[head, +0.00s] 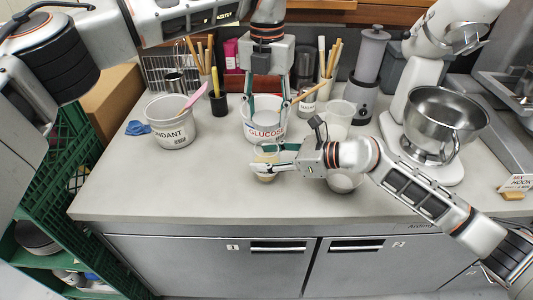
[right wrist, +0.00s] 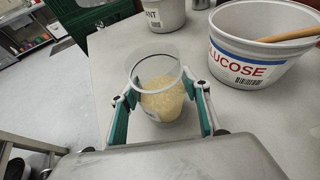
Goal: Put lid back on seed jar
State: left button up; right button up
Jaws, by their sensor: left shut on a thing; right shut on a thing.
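The seed jar (head: 265,175) is a clear jar partly filled with pale seeds, near the middle of the counter. In the right wrist view the seed jar (right wrist: 163,100) stands upright with its top open. My right gripper (head: 264,159) is shut around its sides; the fingers also show in the right wrist view (right wrist: 160,115). My left gripper (head: 267,106) points down above the glucose tub, behind the jar and higher. Its fingers are set apart on a thing that is hard to make out, probably the lid. The left gripper is outside the right wrist view.
The glucose tub (head: 266,133) stands just behind the jar, with a wooden handle leaning out. The fondant tub (head: 172,133) is at the left, beside a blue cloth (head: 138,128). Clear containers (head: 338,118) and a mixer bowl (head: 440,120) stand at the right. The front left counter is free.

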pick_arm(q)
jog(key=shift+w+f, duration=0.1)
jog(key=shift+f, duration=2.15)
jog(key=shift+f, duration=0.9)
jog(key=shift+f, duration=0.6)
